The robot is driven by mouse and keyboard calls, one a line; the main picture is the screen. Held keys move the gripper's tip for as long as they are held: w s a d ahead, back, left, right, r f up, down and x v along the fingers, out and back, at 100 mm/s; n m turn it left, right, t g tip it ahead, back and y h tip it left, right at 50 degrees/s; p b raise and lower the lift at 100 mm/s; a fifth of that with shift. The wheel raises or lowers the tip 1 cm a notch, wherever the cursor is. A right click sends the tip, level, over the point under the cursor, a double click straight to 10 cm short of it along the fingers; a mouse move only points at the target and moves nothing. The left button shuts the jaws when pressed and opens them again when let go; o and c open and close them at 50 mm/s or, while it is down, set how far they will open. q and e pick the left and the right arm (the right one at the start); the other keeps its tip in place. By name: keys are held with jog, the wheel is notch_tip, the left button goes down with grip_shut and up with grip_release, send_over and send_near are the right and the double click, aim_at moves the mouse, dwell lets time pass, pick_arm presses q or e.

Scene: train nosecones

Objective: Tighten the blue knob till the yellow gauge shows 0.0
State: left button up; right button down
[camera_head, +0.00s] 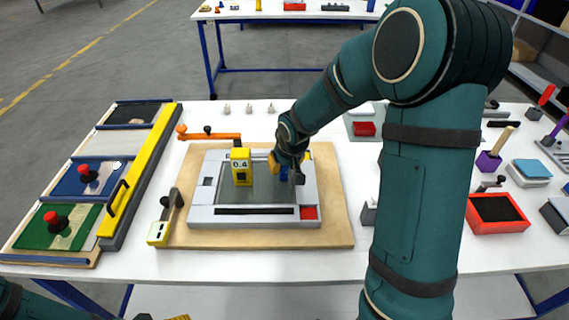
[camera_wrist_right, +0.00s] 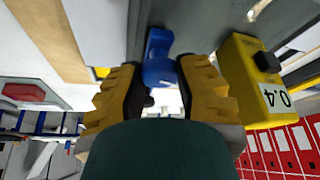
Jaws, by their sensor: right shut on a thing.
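The yellow gauge (camera_head: 241,167) stands on the grey framed fixture (camera_head: 229,217) and reads 0.4. It also shows in the right wrist view (camera_wrist_right: 262,75), at the right. The blue knob (camera_wrist_right: 158,62) sits between the yellow fingers of my right gripper (camera_wrist_right: 160,88), which is shut on it. In the head view only a little of the blue knob (camera_head: 284,174) shows beneath my right gripper (camera_head: 288,168), right of the gauge. Of my left arm, a dark part and a yellow tip show at the bottom left edge; its jaw state is hidden.
The fixture lies on a wooden board (camera_head: 338,215) on the white table. A yellow-and-black rail (camera_head: 142,170) and panels with red knobs (camera_head: 57,221) are at the left. An orange-handled tool (camera_head: 210,135) lies behind the board. A red tray (camera_head: 495,213) and other parts stand at the right.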

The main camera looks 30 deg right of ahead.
jog(key=m+h, duration=0.1)
jog(key=m, duration=0.2)
jog(key=shift+a+m+g, duration=0.1)
jog(key=shift+m+g, duration=0.3)
jog(key=shift+m+g+h+p, duration=0.3)
jog(key=shift+m+h+p, duration=0.55)
jog(key=shift+m, duration=0.85)
jog(key=shift+f, duration=0.1)
jog(key=c, duration=0.8)
grip_release()
jog(key=shift+o, duration=1.3)
jog(key=v, duration=1.2)
jog(key=shift+d, duration=0.25)
